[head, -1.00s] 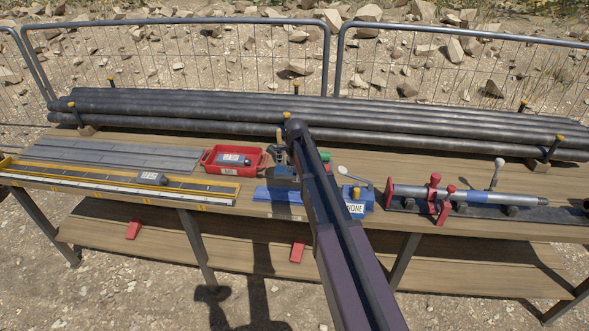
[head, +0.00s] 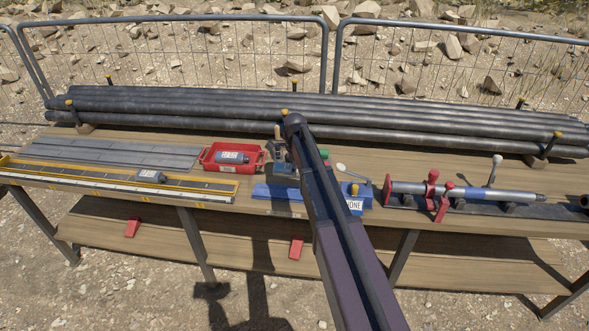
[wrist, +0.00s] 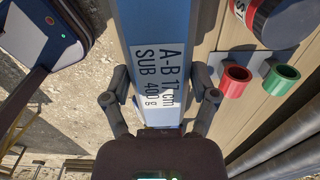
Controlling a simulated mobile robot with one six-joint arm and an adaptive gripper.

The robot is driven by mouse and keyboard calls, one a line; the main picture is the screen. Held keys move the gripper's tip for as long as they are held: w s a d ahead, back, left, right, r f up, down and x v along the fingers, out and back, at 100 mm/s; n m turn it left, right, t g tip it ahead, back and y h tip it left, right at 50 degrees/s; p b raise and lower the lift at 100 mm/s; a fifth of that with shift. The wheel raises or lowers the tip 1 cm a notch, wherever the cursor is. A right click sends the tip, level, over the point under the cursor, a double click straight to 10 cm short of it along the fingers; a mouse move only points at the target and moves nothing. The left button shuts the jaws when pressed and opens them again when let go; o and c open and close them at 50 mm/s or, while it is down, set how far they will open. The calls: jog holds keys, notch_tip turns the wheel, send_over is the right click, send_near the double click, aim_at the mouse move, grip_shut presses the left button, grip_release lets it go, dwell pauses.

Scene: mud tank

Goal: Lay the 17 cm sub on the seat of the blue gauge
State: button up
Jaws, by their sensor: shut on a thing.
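In the wrist view my gripper (wrist: 163,98) is shut on the 17 cm sub (wrist: 158,75), a blue-grey piece whose label reads A-B 17 cm SUB 400 g. The fingers are on either side of it. In the head view my arm hides the gripper and the held sub.
A red tray (head: 210,165) holds a grey sub, and another grey sub (head: 150,176) lies on the yellow-edged rule. Red (wrist: 235,78) and green (wrist: 284,80) rings stand right of my gripper. Red clamps hold a rod (head: 480,192) at right. Long pipes (head: 180,108) line the back.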

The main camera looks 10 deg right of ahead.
aim_at(295, 194)
jog(key=shift+f, duration=0.15)
notch_tip(295, 194, down, 8)
jog(key=b, duration=0.8)
jog(key=shift+f, duration=0.15)
jog(key=shift+f+b, duration=0.45)
jog(key=shift+b, duration=0.25)
dwell(0.6)
jog(key=o, duration=1.2)
jog(key=shift+r, duration=0.15)
notch_tip(295, 194, up, 7)
jog(key=p, duration=0.7)
